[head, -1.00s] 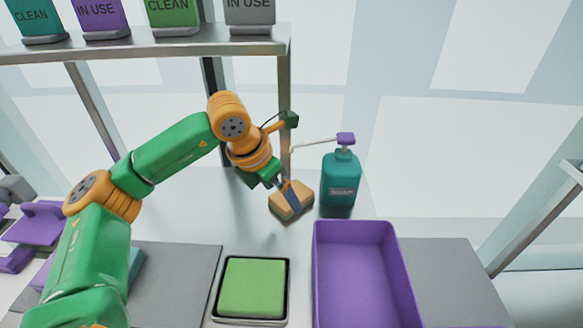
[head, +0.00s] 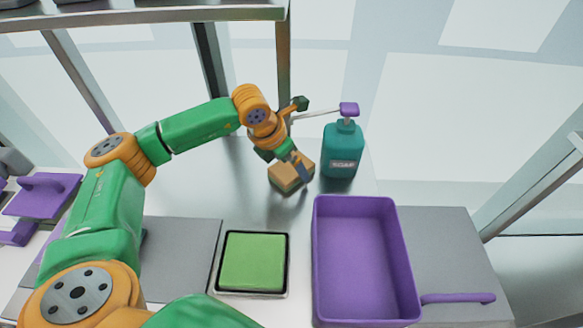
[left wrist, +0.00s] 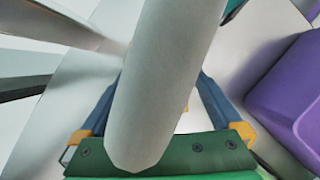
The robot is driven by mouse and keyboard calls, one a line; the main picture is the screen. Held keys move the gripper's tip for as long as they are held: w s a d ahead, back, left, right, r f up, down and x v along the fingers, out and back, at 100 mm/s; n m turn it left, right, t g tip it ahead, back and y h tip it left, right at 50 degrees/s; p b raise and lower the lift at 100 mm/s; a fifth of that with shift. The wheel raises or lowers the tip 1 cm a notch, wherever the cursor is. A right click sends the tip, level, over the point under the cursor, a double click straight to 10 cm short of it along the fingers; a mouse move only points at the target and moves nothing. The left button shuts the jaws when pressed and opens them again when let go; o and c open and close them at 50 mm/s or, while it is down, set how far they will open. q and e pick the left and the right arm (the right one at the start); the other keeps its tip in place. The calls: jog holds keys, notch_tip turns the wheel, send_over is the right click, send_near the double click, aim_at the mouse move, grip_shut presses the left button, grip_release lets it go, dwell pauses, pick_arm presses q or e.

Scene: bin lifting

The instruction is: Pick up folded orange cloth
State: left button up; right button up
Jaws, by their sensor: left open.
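The folded orange cloth (head: 285,181), a small tan-orange block, lies on the table left of the teal soap bottle (head: 342,155) in the head view. My left gripper (head: 300,168) is open at the cloth, with one blue finger in front of its right side. The other finger is hidden in the head view. In the left wrist view, the gripper's blue fingers (left wrist: 150,100) stand apart. A thick pale bar (left wrist: 165,80), possibly the bottle's spout, crosses close to the camera and hides most of the space between them. My right gripper is not in view.
A purple bin (head: 320,260) stands in front of the bottle, with a purple handle (head: 458,298) to its right. A green pad lies in a tray (head: 284,292) left of the bin. Grey mats lie on both sides.

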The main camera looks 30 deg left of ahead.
pick_arm(q)
jog(key=shift+f+b, duration=0.25)
jog(key=shift+b, duration=0.15)
dwell(0.3)
jog(key=c, duration=1.3)
jog(key=shift+o, duration=0.2)
jog(key=shift+r+p, duration=0.4)
jog(key=shift+p, duration=0.05)
jog(key=shift+w+r+b, duration=0.1)
jog(key=shift+r+b, duration=0.05)
jog(key=shift+b, duration=0.15)
jog(key=shift+r+b, duration=0.6)
jog(key=shift+r, duration=0.35)
jog(key=s+d+r+b, duration=0.3)
jog(key=s+d+r, duration=0.2)
jog(key=s+r, duration=0.5)
jog(key=s, duration=0.3)
jog(key=shift+r, duration=0.3)
